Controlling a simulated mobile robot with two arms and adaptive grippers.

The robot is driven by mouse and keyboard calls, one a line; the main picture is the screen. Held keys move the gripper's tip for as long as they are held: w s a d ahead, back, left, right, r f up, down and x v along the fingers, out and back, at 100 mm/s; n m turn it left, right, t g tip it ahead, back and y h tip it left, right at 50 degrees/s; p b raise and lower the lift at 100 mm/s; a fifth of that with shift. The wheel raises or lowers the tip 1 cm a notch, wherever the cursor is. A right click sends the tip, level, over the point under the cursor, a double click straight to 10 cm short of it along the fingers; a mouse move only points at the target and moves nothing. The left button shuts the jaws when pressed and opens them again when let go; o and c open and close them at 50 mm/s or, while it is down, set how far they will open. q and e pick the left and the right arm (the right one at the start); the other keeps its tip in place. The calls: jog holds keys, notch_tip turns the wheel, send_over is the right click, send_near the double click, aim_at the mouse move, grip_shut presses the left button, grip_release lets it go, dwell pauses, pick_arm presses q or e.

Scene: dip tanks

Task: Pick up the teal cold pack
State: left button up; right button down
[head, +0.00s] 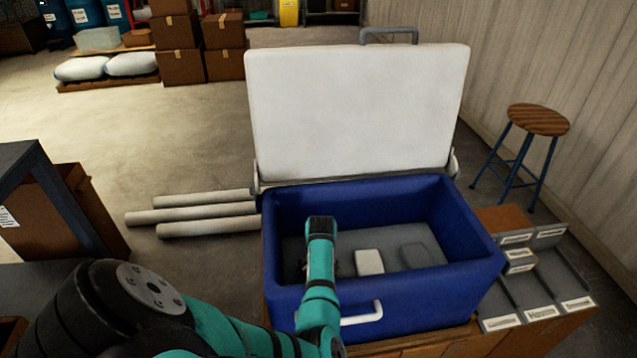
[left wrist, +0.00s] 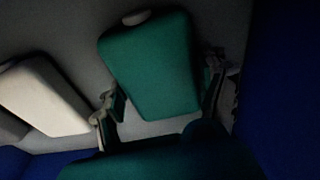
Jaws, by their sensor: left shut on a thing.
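The teal cold pack (left wrist: 152,68) fills the middle of the left wrist view. My left gripper (left wrist: 160,92) has a finger on each side of it and is shut on it. The pack is inside the blue cooler (head: 425,298), whose white lid (head: 355,110) stands open. I cannot tell whether the pack touches the cooler floor. In the head view my left arm reaches down into the cooler's left part, hiding the pack and most of the gripper. My right gripper is in neither view.
A white pack (head: 369,262) lies right of my gripper in the cooler, with a dark grey pack (head: 416,256) farther right. The cooler walls surround my gripper. A grey sectioned tray (head: 525,290) sits right of the cooler. A stool (head: 538,120) stands beyond.

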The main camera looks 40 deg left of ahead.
pick_arm(q)
jog(key=shift+c, duration=1.3)
jog(key=shift+r, duration=0.1)
